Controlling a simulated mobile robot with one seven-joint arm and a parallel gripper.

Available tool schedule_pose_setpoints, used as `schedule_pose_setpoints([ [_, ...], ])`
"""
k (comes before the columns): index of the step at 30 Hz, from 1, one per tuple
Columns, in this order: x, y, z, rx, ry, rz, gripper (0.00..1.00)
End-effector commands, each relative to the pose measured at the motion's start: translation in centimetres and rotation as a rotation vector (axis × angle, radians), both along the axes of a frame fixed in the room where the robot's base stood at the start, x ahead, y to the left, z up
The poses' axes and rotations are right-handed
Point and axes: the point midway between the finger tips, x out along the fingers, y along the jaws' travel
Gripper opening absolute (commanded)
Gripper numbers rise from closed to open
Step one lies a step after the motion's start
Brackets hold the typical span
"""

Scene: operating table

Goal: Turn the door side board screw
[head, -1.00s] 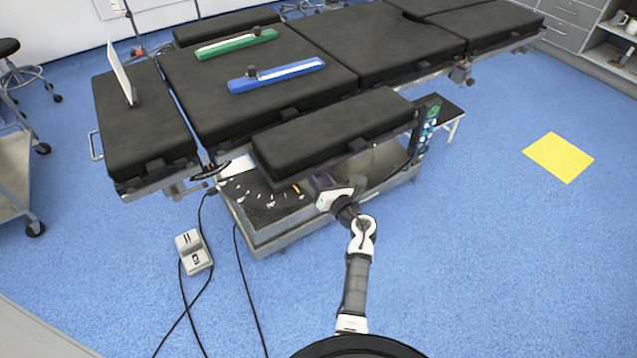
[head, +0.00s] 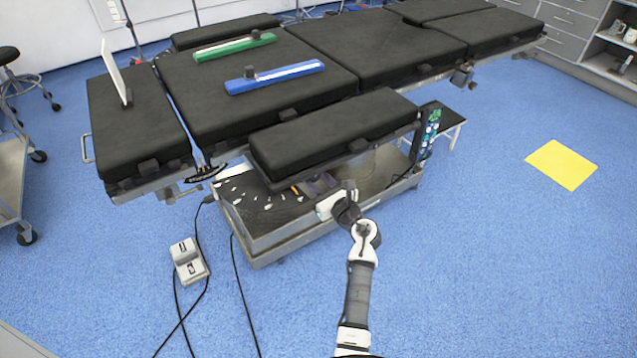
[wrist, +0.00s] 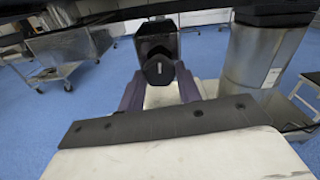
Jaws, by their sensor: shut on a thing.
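The door side board seems to be the black padded board (head: 335,130) along the table's near side. In the wrist view a black round knob with a small white mark, likely its screw (wrist: 158,70), hangs under the board in a dark bracket. My gripper (wrist: 160,84) has its two purple fingers on either side of the knob, shut on it. In the head view my gripper (head: 317,183) is below the board, and the knob is hidden there.
The operating table (head: 400,52) carries a blue bar (head: 275,77) and a green bar (head: 234,46). Its metal base (head: 275,238) is below my gripper. A foot pedal (head: 190,262) with cables lies on the floor. The floor at right is clear around a yellow sheet (head: 562,164).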

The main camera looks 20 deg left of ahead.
Motion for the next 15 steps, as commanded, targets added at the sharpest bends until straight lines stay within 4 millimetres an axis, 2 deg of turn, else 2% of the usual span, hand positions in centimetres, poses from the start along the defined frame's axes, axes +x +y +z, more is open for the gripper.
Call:
schedule_pose_setpoints([
  [11, -0.02, -0.07, -0.13, -0.003, 0.0, 0.0, 0.11],
  [12, -0.02, -0.07, -0.13, -0.003, 0.0, 0.0, 0.39],
  [15, -0.01, -0.05, -0.1, -0.003, 0.0, 0.0, 0.52],
])
